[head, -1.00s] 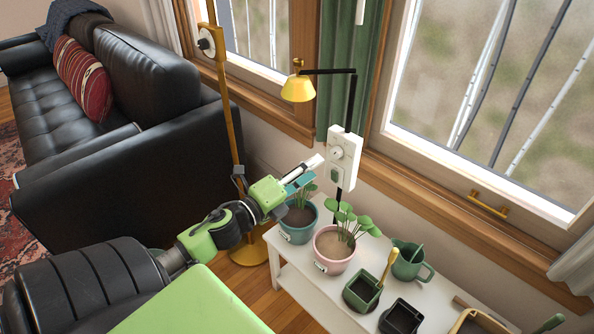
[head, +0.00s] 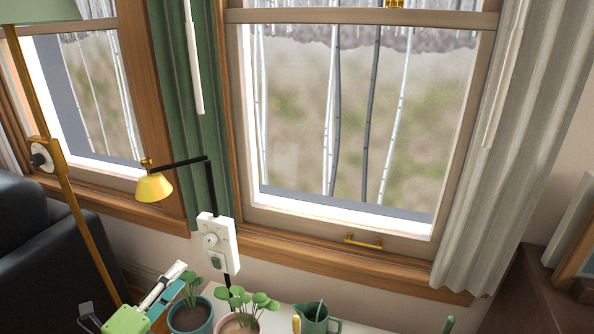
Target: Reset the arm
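My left gripper (head: 168,290) is in the lower left of the head view, with its green body cut by the bottom edge. Its white-and-black and teal finger parts point up and to the right, close to the plant in the teal pot (head: 190,318). No held object can be made out between the fingers. The angle does not show clearly whether they are apart or closed.
A pink pot with a leafy plant (head: 250,303) and a green watering can (head: 317,318) stand on the white table (head: 285,310). A white wall box (head: 218,242) with a yellow lamp (head: 153,186) is above. A yellow floor lamp pole (head: 88,230) and black sofa (head: 38,250) are left.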

